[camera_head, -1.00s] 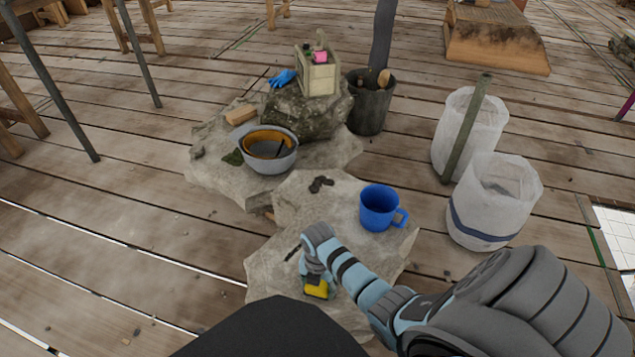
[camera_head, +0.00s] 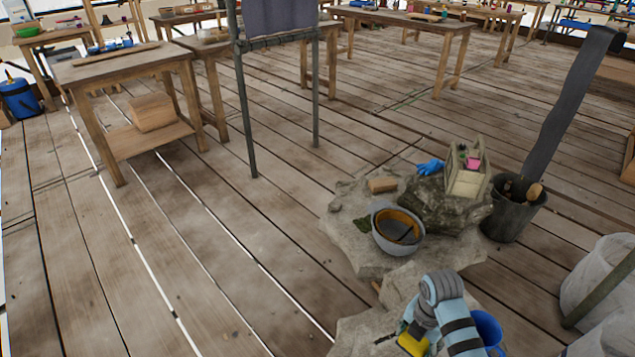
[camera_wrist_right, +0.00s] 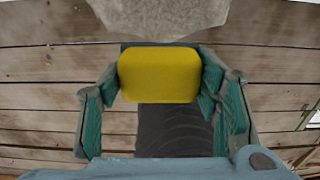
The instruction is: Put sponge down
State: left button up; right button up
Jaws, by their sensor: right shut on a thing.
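A yellow sponge (camera_wrist_right: 159,75) sits between the two teal fingers of my right gripper (camera_wrist_right: 160,85) in the right wrist view. The gripper is shut on it. In the head view the sponge (camera_head: 412,342) shows at the bottom, below my right gripper (camera_head: 418,332), over or near the pale front stone slab (camera_head: 362,332). I cannot tell whether the sponge touches the slab. In the wrist view a pale stone edge (camera_wrist_right: 160,18) lies just beyond the sponge, with planks on both sides. My left gripper is not in view.
A blue mug (camera_head: 488,328) stands partly hidden behind my right arm. A grey bowl (camera_head: 397,230), a brown block (camera_head: 382,185), a blue glove (camera_head: 430,167) and a small caddy (camera_head: 466,180) are on the stones behind. A dark bucket (camera_head: 512,215) stands right. Plank floor at left is clear.

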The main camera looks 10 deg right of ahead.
aim_at(410, 353)
pick_arm(q)
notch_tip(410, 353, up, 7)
jog(key=p, duration=0.4)
pick_arm(e)
notch_tip(410, 353, up, 7)
notch_tip(410, 353, down, 13)
jog(key=b, duration=1.2)
jog(key=shift+s+f, duration=0.1)
jog(key=shift+s, duration=0.05)
pick_arm(q)
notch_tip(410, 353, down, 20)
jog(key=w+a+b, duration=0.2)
jog(key=b, duration=0.7)
pick_arm(e)
notch_tip(410, 353, down, 22)
jog(key=b, duration=0.5)
jog(key=shift+b, duration=0.3)
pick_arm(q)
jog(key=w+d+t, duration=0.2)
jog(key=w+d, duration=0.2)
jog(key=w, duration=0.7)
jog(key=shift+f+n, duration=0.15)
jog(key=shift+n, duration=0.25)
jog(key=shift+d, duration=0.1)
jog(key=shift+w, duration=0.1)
pick_arm(e)
jog(key=o, duration=1.3)
